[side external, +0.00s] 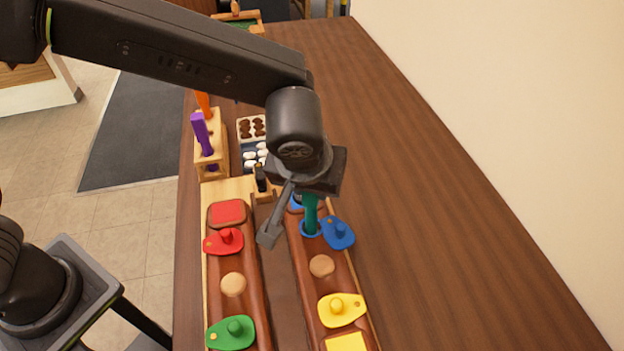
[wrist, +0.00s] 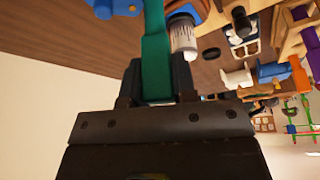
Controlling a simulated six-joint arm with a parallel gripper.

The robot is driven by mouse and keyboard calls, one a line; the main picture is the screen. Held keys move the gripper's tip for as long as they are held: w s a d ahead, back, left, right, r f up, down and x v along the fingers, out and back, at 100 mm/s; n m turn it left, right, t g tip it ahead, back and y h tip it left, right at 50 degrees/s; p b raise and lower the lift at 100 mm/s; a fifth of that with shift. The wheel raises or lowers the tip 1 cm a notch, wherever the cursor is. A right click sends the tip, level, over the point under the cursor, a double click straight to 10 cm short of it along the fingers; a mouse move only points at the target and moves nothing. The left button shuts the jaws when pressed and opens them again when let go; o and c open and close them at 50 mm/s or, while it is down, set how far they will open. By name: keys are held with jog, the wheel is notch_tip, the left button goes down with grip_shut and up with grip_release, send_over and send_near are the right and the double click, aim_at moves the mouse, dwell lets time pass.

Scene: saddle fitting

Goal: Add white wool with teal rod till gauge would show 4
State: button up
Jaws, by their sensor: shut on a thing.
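My gripper (wrist: 156,92) is shut on the teal rod (wrist: 155,50). In the side view the teal rod (side external: 310,212) points down from my gripper, its lower end at the blue-ringed opening (side external: 311,229) in the right leather panel. How deep the tip sits is hidden. The blue lid (side external: 338,233) lies swung aside just right of the opening. White wool tufts (side external: 251,160) lie in a dark tray behind the panels. A white cylinder with dark marks (wrist: 184,36), possibly the gauge, stands beside the rod in the wrist view; its reading is too small to tell.
A wooden rack (side external: 212,160) holds a purple rod (side external: 201,133) and an orange rod (side external: 203,105). Brown wool (side external: 252,126) lies behind the white. Red (side external: 224,241), green (side external: 231,332) and yellow (side external: 341,308) lids sit on the panels. The table (side external: 450,200) is bare on the right.

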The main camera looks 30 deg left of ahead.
jog(key=shift+r, duration=4.05)
